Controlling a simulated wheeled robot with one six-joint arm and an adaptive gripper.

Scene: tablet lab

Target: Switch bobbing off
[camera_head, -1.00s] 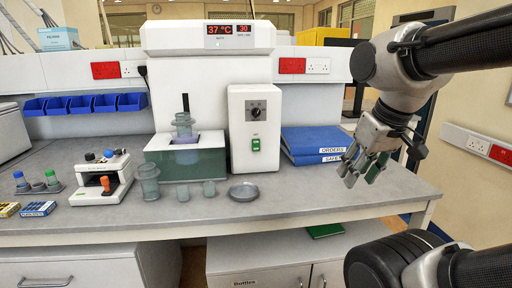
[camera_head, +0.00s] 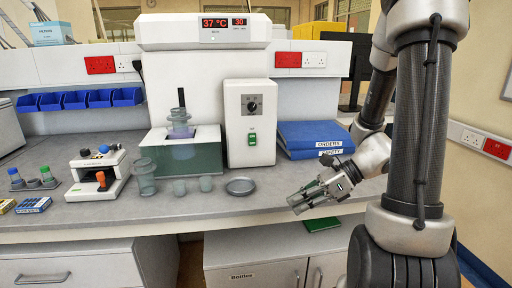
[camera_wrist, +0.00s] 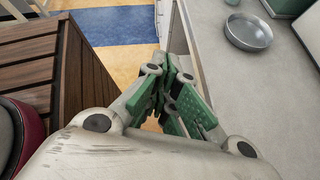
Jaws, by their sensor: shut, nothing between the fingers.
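The white control box (camera_head: 250,110) stands on the bench with a dark knob (camera_head: 252,106) above a green rocker switch (camera_head: 252,139). Which way the rocker is pressed is too small to tell. Left of it, the clear basket (camera_head: 179,120) hangs above the water bath (camera_head: 180,157), under the white housing with a lit red display reading 37 °C and 30 (camera_head: 227,23). My gripper (camera_head: 297,203) is shut and empty, near the bench's front edge, right of and in front of the box and apart from it. Its green-padded fingers show in the wrist view (camera_wrist: 178,100).
A metal dish (camera_head: 240,186) lies in front of the box, also seen in the wrist view (camera_wrist: 248,32). Blue binders (camera_head: 310,139) lie right of the box. Bench in front of the switch is mostly clear.

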